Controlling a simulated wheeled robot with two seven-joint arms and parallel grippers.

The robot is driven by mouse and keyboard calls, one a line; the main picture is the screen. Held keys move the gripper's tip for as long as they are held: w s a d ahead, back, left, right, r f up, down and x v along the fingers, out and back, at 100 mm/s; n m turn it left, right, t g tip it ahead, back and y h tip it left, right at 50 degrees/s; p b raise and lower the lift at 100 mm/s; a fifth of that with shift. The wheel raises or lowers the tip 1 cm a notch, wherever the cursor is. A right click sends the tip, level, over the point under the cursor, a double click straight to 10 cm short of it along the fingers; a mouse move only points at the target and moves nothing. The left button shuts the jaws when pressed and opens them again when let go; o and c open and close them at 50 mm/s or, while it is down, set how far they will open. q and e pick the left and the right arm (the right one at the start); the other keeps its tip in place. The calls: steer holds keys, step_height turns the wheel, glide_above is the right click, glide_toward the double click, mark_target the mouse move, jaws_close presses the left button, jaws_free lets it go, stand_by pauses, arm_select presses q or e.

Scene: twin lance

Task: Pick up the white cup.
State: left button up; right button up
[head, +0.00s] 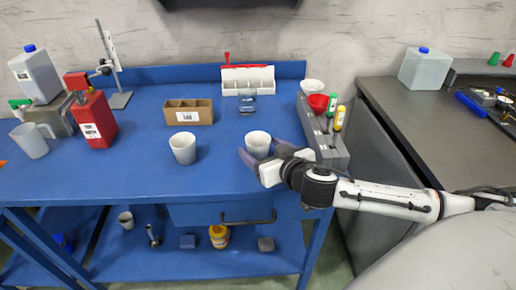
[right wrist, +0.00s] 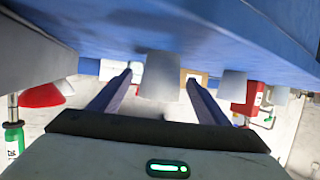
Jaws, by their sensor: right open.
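Two white cups stand upright on the blue table in the head view. One white cup (head: 258,142) is at my right gripper (head: 264,153), and the other white cup (head: 183,149) stands to its left. My right gripper is open, with one dark finger on either side of the nearer cup. In the right wrist view, which looks upside down, this cup (right wrist: 158,72) shows between the two fingertips (right wrist: 159,79), with a gap on each side. The other cup (right wrist: 232,84) shows farther right there. My left gripper is not in view.
A grey rack (head: 327,146) with bottles and a red funnel (head: 318,103) stands close right of my gripper. A cardboard box (head: 188,112) and a white divided bin (head: 248,78) are behind. A red canister (head: 93,120) and a jug (head: 30,140) are left. The table's front is mostly clear.

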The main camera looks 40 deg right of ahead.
steer(key=shift+x, duration=1.3)
steer(key=c, duration=1.1)
